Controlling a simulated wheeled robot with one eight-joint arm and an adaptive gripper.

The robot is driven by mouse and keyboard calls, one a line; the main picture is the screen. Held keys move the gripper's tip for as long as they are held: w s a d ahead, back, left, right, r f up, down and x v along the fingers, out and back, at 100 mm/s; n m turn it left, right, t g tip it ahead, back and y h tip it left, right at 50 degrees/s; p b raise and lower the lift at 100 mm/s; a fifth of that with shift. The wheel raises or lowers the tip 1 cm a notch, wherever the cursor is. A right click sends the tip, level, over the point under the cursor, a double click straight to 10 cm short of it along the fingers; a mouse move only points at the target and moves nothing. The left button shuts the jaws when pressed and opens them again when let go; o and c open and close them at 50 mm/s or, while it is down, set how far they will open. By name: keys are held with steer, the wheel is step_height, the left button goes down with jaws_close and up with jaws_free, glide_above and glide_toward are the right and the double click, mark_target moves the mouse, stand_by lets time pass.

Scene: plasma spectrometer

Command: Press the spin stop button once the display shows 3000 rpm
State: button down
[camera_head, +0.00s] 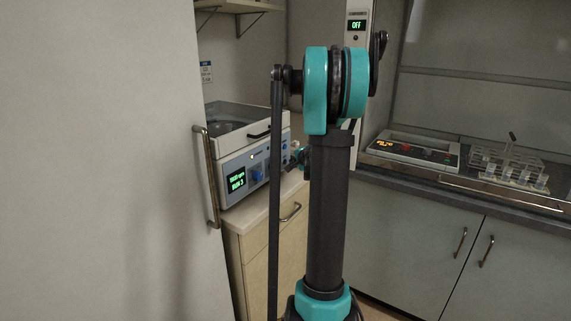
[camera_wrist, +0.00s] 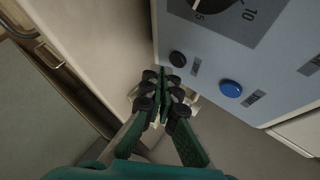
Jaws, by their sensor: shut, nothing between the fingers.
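The spectrometer-side machine, a grey-blue box with an open-topped bowl (camera_head: 235,163), stands on the counter left of my arm in the head view. Its green-lit display (camera_head: 236,182) shows two lines; the upper seems to be an rpm value, but the digits are too small to read surely. In the wrist view its panel carries a black button (camera_wrist: 178,59) and a blue button (camera_wrist: 231,89), each beside a small label I cannot read. My gripper (camera_wrist: 165,88) is shut and empty, just below and left of the black button; contact is not clear. In the head view my arm partly hides it.
A numbered dial (camera_wrist: 222,8) sits above the buttons. A wooden cabinet (camera_head: 262,258) stands under the machine, and a pale door with a handle (camera_head: 206,175) is close on the left. A hotplate-like device (camera_head: 412,150) and a tube rack (camera_head: 508,167) stand on the right counter.

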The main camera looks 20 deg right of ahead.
steer(key=s+d, duration=0.1)
steer(key=s, duration=0.1)
steer(key=s+d, duration=0.2)
stand_by(0.7)
steer(key=shift+s, duration=0.1)
stand_by(0.5)
